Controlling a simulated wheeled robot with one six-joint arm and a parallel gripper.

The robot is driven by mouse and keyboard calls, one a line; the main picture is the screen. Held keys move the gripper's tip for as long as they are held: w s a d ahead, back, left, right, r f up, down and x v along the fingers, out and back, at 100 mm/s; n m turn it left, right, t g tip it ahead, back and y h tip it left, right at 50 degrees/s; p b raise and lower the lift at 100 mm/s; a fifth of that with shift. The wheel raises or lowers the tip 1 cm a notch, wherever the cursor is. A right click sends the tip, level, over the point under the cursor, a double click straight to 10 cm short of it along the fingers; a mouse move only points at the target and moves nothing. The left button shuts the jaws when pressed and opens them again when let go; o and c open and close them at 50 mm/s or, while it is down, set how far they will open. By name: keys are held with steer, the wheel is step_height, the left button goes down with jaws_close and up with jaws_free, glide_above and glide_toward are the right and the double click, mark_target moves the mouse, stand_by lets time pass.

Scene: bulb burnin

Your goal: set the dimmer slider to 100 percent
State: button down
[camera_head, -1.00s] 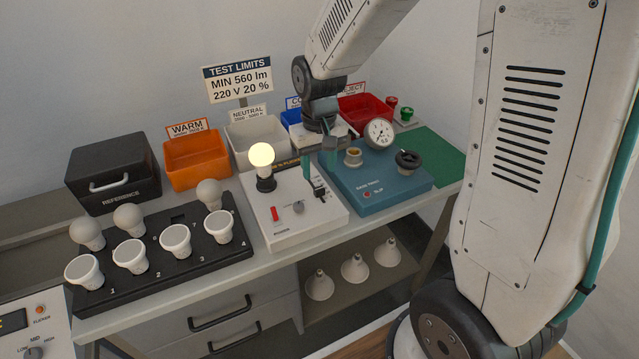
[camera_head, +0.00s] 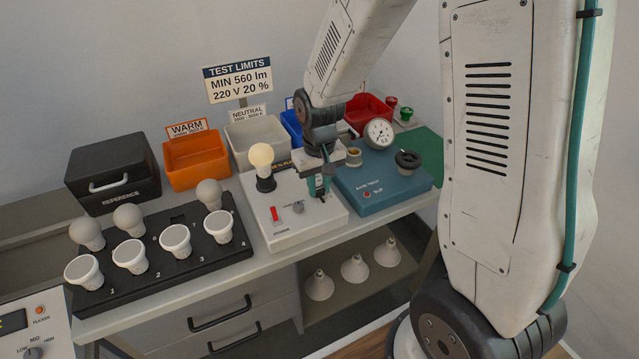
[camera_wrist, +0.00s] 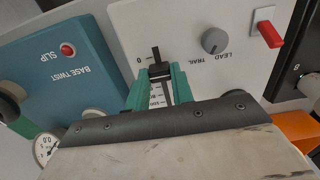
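The white tester box (camera_head: 290,222) carries the dimmer slider at its right side. In the wrist view the dark slider knob (camera_wrist: 160,71) sits between my green fingertips, near the 0 mark of its scale. The scale's higher numbers (camera_wrist: 157,98) run down toward my gripper body, up to about 100, partly hidden. My gripper (camera_head: 320,184) points down over the slider; its fingers are close on both sides of the knob and appear shut on it. The bulb (camera_head: 261,156) in the tester's socket (camera_head: 266,184) glows only faintly.
A red switch (camera_head: 274,213) and grey rotary knob (camera_head: 298,207) sit left of the slider. The blue base twist unit (camera_head: 385,185) with its gauge (camera_head: 379,133) stands close on the right. A black rack (camera_head: 190,258) of bulbs is at left.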

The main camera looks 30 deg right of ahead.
steer(key=w, duration=0.7)
steer(key=shift+r, duration=0.1)
steer(key=c, duration=1.2)
jaws_free()
step_height(320, 180, up, 8)
steer(key=shift+s, duration=0.1)
